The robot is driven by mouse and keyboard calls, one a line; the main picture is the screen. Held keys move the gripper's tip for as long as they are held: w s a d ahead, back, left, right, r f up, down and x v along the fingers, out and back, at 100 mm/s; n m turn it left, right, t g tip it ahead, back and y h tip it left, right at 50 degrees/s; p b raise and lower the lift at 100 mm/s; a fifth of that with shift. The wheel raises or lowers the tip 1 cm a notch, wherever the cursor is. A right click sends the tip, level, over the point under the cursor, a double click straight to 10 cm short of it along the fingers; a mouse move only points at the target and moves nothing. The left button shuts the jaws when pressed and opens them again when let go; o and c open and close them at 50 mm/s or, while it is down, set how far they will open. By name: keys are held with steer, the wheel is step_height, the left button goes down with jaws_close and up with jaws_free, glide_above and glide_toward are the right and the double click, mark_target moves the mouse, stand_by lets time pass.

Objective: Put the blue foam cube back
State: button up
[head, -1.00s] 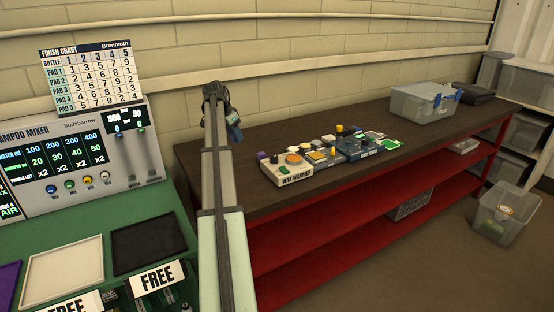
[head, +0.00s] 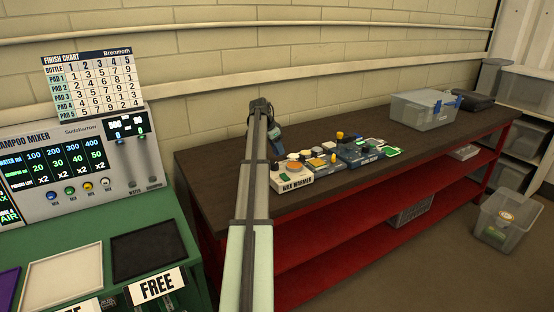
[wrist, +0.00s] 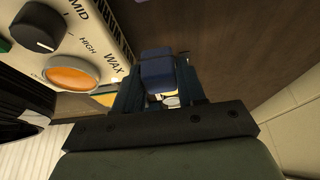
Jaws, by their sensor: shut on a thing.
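My gripper (head: 276,138) is above the back of the dark workbench, behind and left of the wax warmer. In the wrist view its dark fingers are shut on the blue foam cube (wrist: 157,72), which sits between their tips. In the head view the cube is too small and too covered by my gripper to make out clearly. The dark bench top shows beyond the cube in the wrist view. I cannot tell which place is the cube's own.
A clear lidded bin (head: 424,110) stands farther right. Bare bench top (head: 215,165) lies left of my arm.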

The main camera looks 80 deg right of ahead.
steer(key=shift+f, duration=2.5)
steer(key=o, duration=0.7)
steer(key=shift+f, duration=0.1)
steer(key=shift+c, duration=0.2)
steer(key=v, duration=1.2)
